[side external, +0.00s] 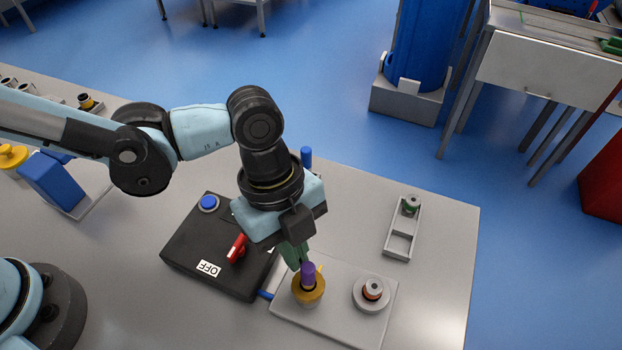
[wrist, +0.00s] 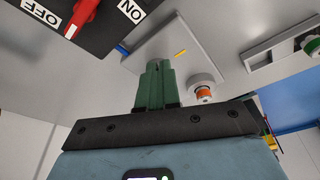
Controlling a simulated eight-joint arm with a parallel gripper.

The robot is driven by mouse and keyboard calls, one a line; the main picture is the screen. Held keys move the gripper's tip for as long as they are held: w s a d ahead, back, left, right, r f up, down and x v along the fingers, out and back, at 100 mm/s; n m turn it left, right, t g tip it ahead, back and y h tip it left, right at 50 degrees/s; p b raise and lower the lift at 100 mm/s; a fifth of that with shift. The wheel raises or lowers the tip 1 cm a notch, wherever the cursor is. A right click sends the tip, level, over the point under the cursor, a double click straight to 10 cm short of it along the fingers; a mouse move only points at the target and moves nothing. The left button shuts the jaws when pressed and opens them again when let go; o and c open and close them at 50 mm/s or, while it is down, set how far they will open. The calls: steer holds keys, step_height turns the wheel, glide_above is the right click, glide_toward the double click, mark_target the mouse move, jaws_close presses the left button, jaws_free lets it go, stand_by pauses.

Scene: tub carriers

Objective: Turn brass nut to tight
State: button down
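The brass nut (side external: 309,292) is a gold-coloured ring on the light grey plate (side external: 345,328), with a purple cylinder (side external: 308,273) standing up at its middle. My gripper (side external: 300,264) points down over it. Its green fingertips are close beside the top of the purple cylinder; I cannot tell if they touch it. In the wrist view my gripper's green fingers (wrist: 157,67) are close together over the plate (wrist: 198,48). The nut and the purple cylinder do not show there. A yellow mark (wrist: 180,53) is on the plate.
A pale round fitting with an orange band (side external: 372,291) stands on the plate to the right. A black box (side external: 207,265) with a red switch (side external: 237,248) and blue button (side external: 208,203) is at left. A grey tray (side external: 400,245) holds a green-banded piece (side external: 411,206). The right table end is clear.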

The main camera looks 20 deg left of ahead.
steer(key=shift+w+d, duration=0.15)
steer(key=shift+d, duration=0.15)
steer(key=shift+w+a, duration=0.15)
steer(key=shift+w+a, duration=0.15)
steer(key=d+v, duration=0.1)
steer(key=v, duration=0.4)
steer(key=shift+s+r, duration=0.25)
steer(key=shift+r, duration=0.3)
